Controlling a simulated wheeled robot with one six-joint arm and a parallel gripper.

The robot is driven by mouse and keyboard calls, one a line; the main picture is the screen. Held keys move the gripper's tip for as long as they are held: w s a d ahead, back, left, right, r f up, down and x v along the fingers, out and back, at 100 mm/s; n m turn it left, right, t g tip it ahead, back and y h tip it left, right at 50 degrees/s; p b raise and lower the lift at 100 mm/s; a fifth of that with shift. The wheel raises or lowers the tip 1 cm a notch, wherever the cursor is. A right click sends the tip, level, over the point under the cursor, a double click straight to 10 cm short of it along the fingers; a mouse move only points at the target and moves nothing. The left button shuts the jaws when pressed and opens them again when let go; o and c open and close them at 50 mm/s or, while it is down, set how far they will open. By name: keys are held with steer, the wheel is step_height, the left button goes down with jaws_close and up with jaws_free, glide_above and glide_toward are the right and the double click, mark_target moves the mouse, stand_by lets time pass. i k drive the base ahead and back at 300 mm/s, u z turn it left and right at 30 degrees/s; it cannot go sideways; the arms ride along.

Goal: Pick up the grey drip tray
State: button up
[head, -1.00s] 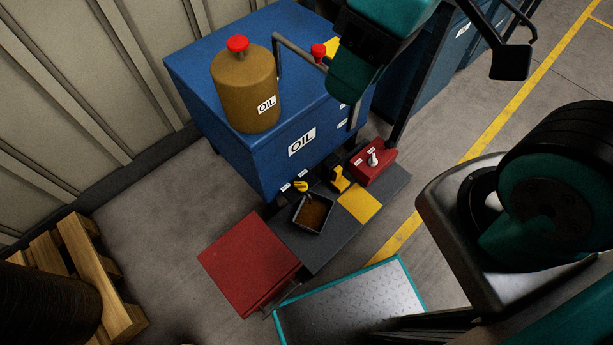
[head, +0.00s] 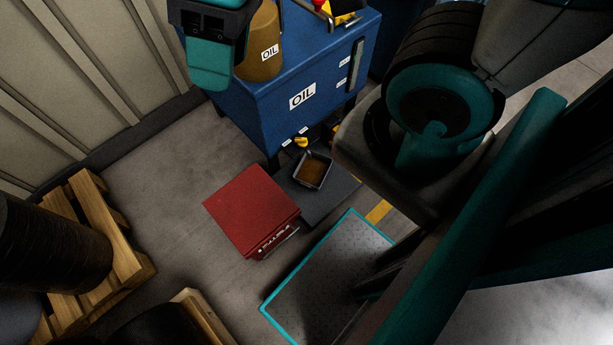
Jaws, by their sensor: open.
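The grey drip tray (head: 328,176) is a small dark square tray with brown liquid or residue inside. It sits on a dark low platform (head: 338,200) at the foot of the blue oil tank (head: 300,70). A yellow tap handle (head: 301,142) is just above its back left edge. My gripper (head: 209,78), black and teal, is at the top left, in front of the brown oil can. It is apart from the tray and holds nothing that I can see. Its fingers overlap in this view.
A red box (head: 250,205) stands left of the tray. A teal-edged step plate (head: 325,265) lies in front. Wooden pallets (head: 95,235) with dark rolls are at the left. The brown oil can (head: 262,50) is on the tank. Bare floor lies between pallets and red box.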

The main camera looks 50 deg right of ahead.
mark_target(312, 174)
steer(key=z, duration=0.05)
steer(key=k, duration=1.05)
steer(key=z, duration=0.65)
steer(key=i, duration=0.5)
steer(key=z, duration=0.3)
steer(key=k, duration=1.2)
steer(key=u, duration=0.3)
steer(key=i, duration=0.5)
steer(key=u, duration=0.05)
